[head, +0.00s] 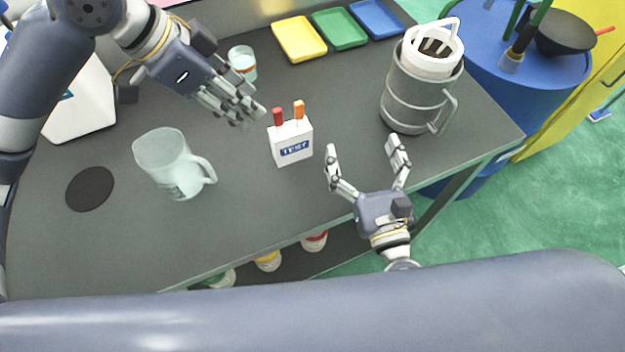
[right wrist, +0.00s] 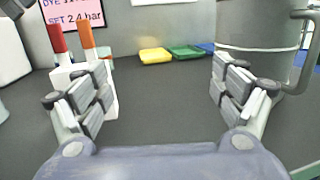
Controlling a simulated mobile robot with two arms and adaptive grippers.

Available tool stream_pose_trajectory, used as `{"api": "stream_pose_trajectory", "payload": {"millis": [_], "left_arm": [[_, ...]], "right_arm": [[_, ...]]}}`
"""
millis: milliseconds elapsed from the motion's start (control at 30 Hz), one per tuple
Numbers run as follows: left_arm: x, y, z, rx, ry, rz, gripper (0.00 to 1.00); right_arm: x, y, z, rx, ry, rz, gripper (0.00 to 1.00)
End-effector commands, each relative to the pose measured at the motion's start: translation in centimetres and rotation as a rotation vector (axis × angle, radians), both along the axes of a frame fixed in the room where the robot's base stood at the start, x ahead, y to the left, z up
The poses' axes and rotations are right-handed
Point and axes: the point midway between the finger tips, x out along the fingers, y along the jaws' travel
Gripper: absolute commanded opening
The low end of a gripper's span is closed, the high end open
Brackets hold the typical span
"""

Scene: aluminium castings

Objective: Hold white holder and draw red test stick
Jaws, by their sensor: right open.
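The white holder (head: 292,145), a small box marked TEST, stands upright on the dark table. A red test stick (head: 278,117) and an orange stick (head: 299,109) stand up out of its top. My left gripper (head: 251,117) is beside the holder, up and to its left, apart from the sticks; its finger gap is not clear. My right gripper (head: 362,147) is open and empty, to the right of the holder. In the right wrist view the holder (right wrist: 111,88), red stick (right wrist: 58,40) and orange stick (right wrist: 87,38) show behind the left finger.
A frosted mug (head: 165,158) and black disc (head: 90,188) lie to the left. A metal pitcher (head: 415,95) with a white insert stands at right. A glass (head: 243,62) and yellow (head: 300,40), green (head: 340,29) and blue (head: 377,18) trays are at the back.

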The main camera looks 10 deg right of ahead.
Motion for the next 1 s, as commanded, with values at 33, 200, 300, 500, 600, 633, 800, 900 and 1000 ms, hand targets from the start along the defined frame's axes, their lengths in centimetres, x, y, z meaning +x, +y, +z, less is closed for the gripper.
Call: {"api": "stream_pose_trajectory", "payload": {"millis": [33,200,300,500,600,633,800,900,1000], "left_arm": [[0.0,0.0,0.0,0.0,0.0,0.0,0.33],[0.0,0.0,0.0,0.0,0.0,0.0,0.33],[0.0,0.0,0.0,0.0,0.0,0.0,0.33],[0.0,0.0,0.0,0.0,0.0,0.0,0.33],[0.0,0.0,0.0,0.0,0.0,0.0,0.33],[0.0,0.0,0.0,0.0,0.0,0.0,0.33],[0.0,0.0,0.0,0.0,0.0,0.0,0.33],[0.0,0.0,0.0,0.0,0.0,0.0,0.33],[0.0,0.0,0.0,0.0,0.0,0.0,0.33]], "right_arm": [[-0.8,2.1,-0.9,-0.004,0.026,0.04,0.88],[-2.9,7.3,-2.6,-0.025,0.074,0.148,0.88],[-3.6,8.9,-2.9,-0.03,0.084,0.18,0.88],[-3.1,9.9,-3.1,-0.033,0.09,0.194,0.88],[-2.0,10.2,-3.1,-0.032,0.089,0.192,0.88],[-1.7,10.3,-3.0,-0.03,0.088,0.191,0.88],[-0.1,10.8,-3.0,-0.033,0.086,0.194,0.88],[0.7,11.0,-3.0,-0.034,0.087,0.195,0.88],[1.8,11.4,-3.0,-0.034,0.084,0.197,0.88]]}}
